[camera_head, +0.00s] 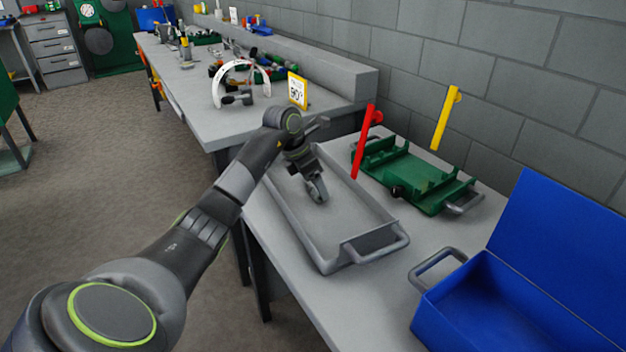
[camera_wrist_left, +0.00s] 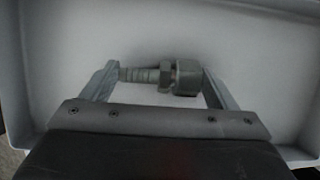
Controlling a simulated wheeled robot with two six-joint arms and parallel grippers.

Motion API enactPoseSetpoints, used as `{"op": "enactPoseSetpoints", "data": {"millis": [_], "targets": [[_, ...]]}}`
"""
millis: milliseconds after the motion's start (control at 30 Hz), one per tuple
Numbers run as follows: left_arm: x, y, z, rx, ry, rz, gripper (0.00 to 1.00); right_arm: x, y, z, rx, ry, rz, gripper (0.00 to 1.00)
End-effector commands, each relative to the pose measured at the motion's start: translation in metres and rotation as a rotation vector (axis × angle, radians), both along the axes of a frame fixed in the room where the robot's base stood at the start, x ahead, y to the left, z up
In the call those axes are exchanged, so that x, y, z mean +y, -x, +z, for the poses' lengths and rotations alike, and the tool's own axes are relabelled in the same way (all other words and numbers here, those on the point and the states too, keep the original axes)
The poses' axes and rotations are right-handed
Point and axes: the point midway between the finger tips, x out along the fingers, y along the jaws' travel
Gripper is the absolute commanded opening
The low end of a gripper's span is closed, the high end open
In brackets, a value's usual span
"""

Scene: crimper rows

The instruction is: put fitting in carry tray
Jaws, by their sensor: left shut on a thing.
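The carry tray (camera_head: 359,232) is a shallow grey tray with a bar handle at its near end, standing on the bench. My left gripper (camera_head: 318,192) reaches down inside the tray's outline. In the left wrist view my left gripper (camera_wrist_left: 160,78) is shut on the fitting (camera_wrist_left: 183,76), a metal piece with a ribbed stem and a hex nut, held lengthwise between the two fingers. The pale tray floor (camera_wrist_left: 200,35) lies behind it. I cannot tell whether the fitting touches the floor. In the head view the fitting is hardly visible. My right gripper is not in view.
A green fixture (camera_head: 415,177) with red and yellow upright levers stands behind the tray. An open blue box (camera_head: 480,300) is at the near right. A workbench with tools and a yellow sign (camera_head: 298,91) extends to the back left.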

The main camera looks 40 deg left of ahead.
Motion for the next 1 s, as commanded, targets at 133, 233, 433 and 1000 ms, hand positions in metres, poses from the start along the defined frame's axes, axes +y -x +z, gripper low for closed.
{"op": "enactPoseSetpoints", "data": {"millis": [133,233,433,1000], "targets": [[0.0,-0.001,0.002,-0.003,-0.001,0.0,0.53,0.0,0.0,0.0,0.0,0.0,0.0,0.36],[0.0,0.0,0.0,-0.002,0.0,-0.001,0.53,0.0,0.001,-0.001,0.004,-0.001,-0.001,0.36],[0.0,0.0,-0.001,-0.001,0.0,0.0,0.96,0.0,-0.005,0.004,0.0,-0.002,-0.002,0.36],[0.008,0.011,0.035,-0.007,-0.005,0.001,1.0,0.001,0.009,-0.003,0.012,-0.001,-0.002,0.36]]}}
